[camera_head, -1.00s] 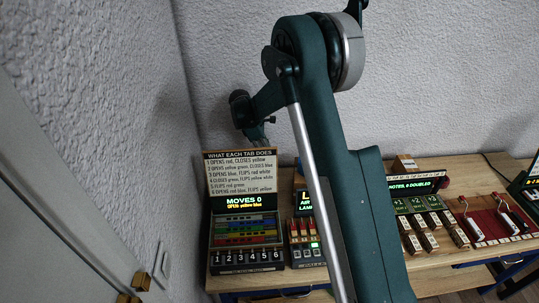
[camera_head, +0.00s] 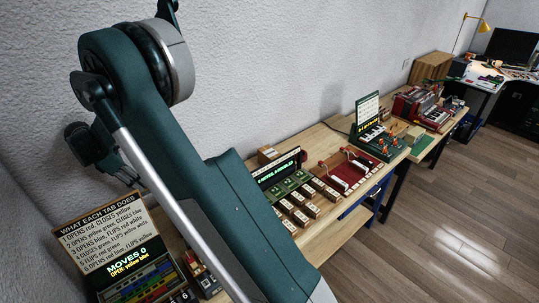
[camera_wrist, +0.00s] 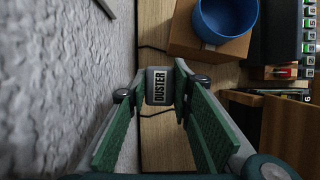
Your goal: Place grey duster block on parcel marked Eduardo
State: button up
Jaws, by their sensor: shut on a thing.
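In the wrist view my gripper (camera_wrist: 161,92) is shut on the grey duster block (camera_wrist: 159,86), which has a pale label reading DUSTER. The block sits between the two fingertips, above or at a wooden surface; I cannot tell whether it touches it. A brown cardboard box (camera_wrist: 185,42) is at the top of the wrist view, up and right of the block. No name shows on it, so I cannot tell whether it is the Eduardo parcel. In the head view my arm fills the left side, and neither the block nor a clear view of the gripper shows.
A blue bowl (camera_wrist: 225,18) rests on the cardboard box. A textured wall (camera_wrist: 50,80) runs close along the left of the gripper. In the head view a tab panel (camera_head: 105,240) and a red tray (camera_head: 350,170) stand on the long wooden bench (camera_head: 318,235).

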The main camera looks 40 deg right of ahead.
jog(key=d+r+n+b, duration=0.1)
jog(key=d+r, duration=1.2)
jog(key=d, duration=0.3)
jog(key=s+d+f, duration=0.2)
jog(key=d+f, duration=0.1)
jog(key=d, duration=1.3)
jog(key=s+d+f+b, duration=0.1)
jog(key=s+d+f, duration=0.1)
jog(key=d, duration=1.4)
jog(key=s+d+f, duration=0.3)
jog(key=d+f, duration=0.1)
jog(key=d, duration=1.2)
jog(key=shift+f, duration=0.35)
jog(key=shift+d, duration=0.1)
jog(key=shift+f, duration=0.1)
notch_tip(320, 180, down, 6)
